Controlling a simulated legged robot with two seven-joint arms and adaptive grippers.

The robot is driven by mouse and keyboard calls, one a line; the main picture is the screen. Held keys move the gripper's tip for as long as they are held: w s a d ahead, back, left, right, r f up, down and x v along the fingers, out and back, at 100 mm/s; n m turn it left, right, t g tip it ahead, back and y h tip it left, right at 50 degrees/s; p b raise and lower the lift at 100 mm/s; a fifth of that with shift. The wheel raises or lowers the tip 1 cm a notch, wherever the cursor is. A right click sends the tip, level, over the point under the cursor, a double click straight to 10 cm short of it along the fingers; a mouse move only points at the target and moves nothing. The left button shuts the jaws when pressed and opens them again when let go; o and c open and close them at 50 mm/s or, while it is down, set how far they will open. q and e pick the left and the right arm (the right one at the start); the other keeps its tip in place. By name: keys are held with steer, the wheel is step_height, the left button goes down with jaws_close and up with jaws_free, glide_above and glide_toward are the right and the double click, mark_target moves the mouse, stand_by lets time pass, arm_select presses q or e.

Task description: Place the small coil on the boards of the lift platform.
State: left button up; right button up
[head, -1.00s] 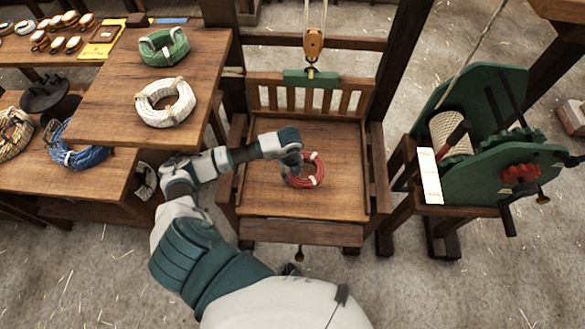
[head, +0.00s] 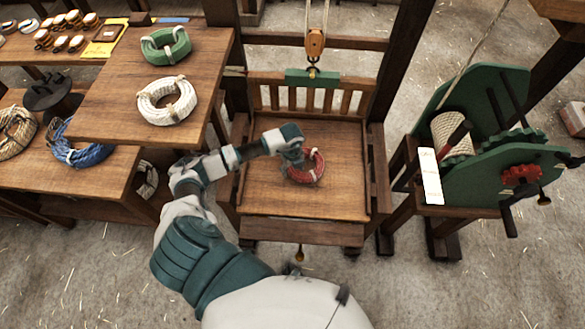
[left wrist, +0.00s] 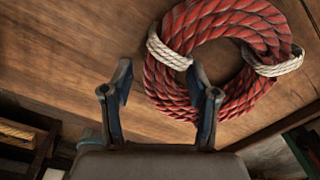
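The small coil is a ring of red rope with white ties (head: 319,164), lying on the wooden boards of the lift platform (head: 262,190). In the left wrist view the red coil (left wrist: 165,87) lies flat, just beyond and to the right of my fingers. My left gripper (head: 297,165) is low over the left side of the coil. In the left wrist view its fingers (left wrist: 160,80) stand apart; the right finger overlaps the coil's near edge and the left one is over bare boards. Whether a finger touches the rope cannot be told. My right gripper is not in view.
A green winch (head: 470,165) stands to the right. An orange pulley block (head: 315,43) hangs above the platform's slatted back. A table at the left holds a white coil (head: 167,101) and a green coil (head: 164,46); a blue coil (head: 76,150) lies lower. Boards around the red coil are clear.

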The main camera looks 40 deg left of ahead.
arm_select(q)
steer(key=shift+d, duration=0.1)
step_height(320, 180, up, 8)
steer(key=shift+f, duration=0.2)
steer(key=shift+s+f, duration=0.1)
stand_by(0.6)
